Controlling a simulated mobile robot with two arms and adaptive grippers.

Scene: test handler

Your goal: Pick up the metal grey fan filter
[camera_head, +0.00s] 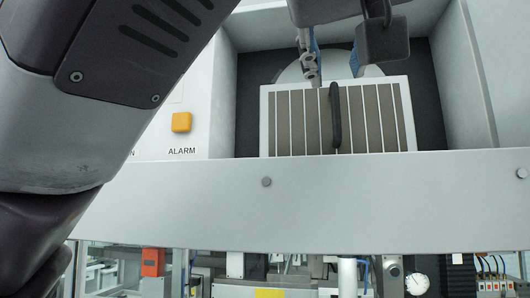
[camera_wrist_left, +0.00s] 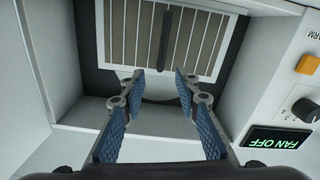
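The fan filter (camera_head: 380,118) is a light-framed panel with grey-brown slats, set in the recess of the white machine. A black upright handle (camera_head: 336,118) runs down its middle. In the left wrist view the filter (camera_wrist_left: 128,30) fills the top, with its handle (camera_wrist_left: 165,42) roughly in line with the gap between my fingers. My left gripper (camera_head: 334,78) is open and empty at the filter's upper edge in the head view. Its blue-padded fingers are apart in the left wrist view (camera_wrist_left: 160,80), and I see no contact with the handle. My right gripper is not in view.
The recess has a dark back and pale side walls (camera_head: 468,80). A white front ledge (camera_head: 340,200) lies below the filter. Beside the recess are an orange alarm button (camera_head: 181,122), a black knob (camera_wrist_left: 304,110) and a "FAN OFF" display (camera_wrist_left: 278,139). Machinery shows below the ledge.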

